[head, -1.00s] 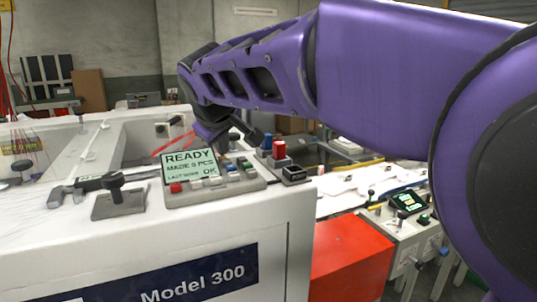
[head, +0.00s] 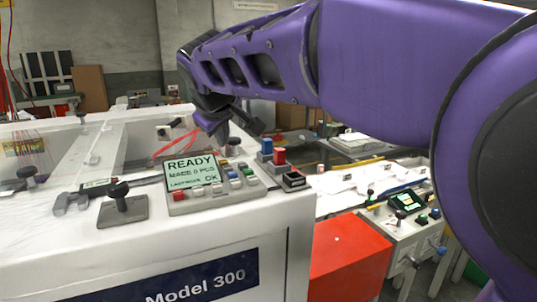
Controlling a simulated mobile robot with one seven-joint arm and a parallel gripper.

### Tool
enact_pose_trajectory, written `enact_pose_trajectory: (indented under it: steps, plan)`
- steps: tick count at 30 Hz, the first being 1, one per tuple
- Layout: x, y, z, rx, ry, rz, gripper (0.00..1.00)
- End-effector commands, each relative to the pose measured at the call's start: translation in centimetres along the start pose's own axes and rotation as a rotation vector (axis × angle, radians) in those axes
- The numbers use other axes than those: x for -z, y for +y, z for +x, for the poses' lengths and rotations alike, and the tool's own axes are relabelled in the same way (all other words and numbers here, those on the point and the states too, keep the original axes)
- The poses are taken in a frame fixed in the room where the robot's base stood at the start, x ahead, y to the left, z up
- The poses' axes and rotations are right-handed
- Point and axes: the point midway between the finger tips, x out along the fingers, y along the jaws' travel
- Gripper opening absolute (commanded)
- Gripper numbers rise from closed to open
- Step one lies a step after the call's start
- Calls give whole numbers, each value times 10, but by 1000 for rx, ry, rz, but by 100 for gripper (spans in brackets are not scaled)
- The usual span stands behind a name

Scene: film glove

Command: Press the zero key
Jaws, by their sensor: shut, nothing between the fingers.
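A grey control panel (head: 218,203) sits on top of the white machine, with a green screen (head: 191,172) reading READY, MADE 0 PCS and OK. Small blue, green, red and pale keys (head: 233,175) lie to the right of and below the screen. Their markings are too small to read, so I cannot tell which is the zero key. My gripper (head: 224,132) reaches down from the purple arm behind the panel's upper right edge. It is shut and empty, and seems apart from the keys. Its tip is small and dark.
Blue and red blocks (head: 279,157) stand just right of the panel, beside a small black box (head: 293,179). A black knob on a grey plate (head: 122,206) and a caliper-like tool (head: 78,198) lie to the left. A red box (head: 345,255) stands below right.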

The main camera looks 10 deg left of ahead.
Motion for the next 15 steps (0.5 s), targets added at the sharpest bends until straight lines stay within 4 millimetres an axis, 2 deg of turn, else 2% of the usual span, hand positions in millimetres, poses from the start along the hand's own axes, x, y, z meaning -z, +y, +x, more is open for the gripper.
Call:
enact_pose_trajectory:
  steps: [1, 7, 15]
  plan:
    - [6, 6, -8, 0, 0, 0, 0]
    - [15, 15, -21, 0, 0, 0, 0]
    - [16, 16, -22, 0, -1, 0, 0]
